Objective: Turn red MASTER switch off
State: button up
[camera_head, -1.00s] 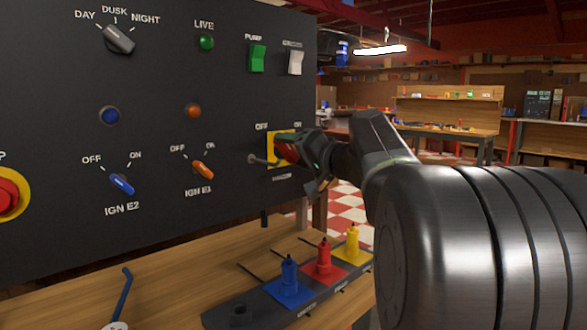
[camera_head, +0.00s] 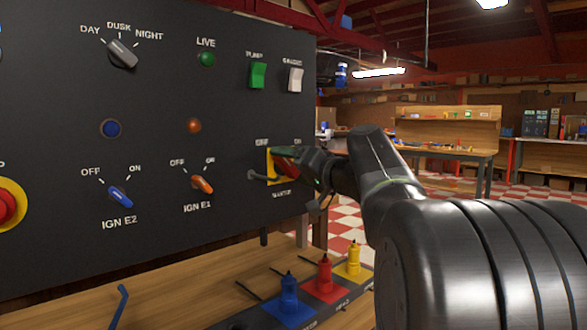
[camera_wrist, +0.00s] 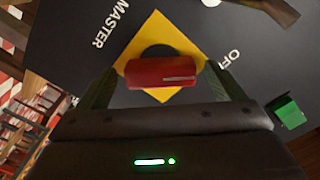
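The red MASTER switch handle (camera_wrist: 162,71) sits on a yellow diamond plate (camera_wrist: 155,28) on the dark panel, with MASTER and OFF lettering beside it in the wrist view. In the head view the yellow plate (camera_head: 270,165) is at the panel's lower right, and my gripper (camera_head: 283,165) covers most of the red handle. In the wrist view my gripper (camera_wrist: 161,72) has its fingers apart, one at each end of the handle, with slim gaps showing. Whether the handle points to OFF or ON is unclear, and the ON label is partly hidden.
Blue IGN E2 (camera_head: 120,196) and orange IGN E1 (camera_head: 202,185) knobs are left of the MASTER switch. Green (camera_head: 258,76) and white (camera_head: 294,80) rockers sit above it. Blue, red and yellow posts (camera_head: 325,280) stand on the bench below.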

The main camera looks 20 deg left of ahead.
jog(key=p+v, duration=0.1)
jog(key=v, duration=1.2)
jog(key=shift+s+d+p, duration=0.2)
jog(key=shift+d+p, duration=0.15)
jog(key=shift+f, duration=0.1)
jog(key=b+x, duration=0.1)
jog(key=x, duration=1.3)
jog(key=shift+b, duration=0.35)
jog(key=shift+d, duration=0.1)
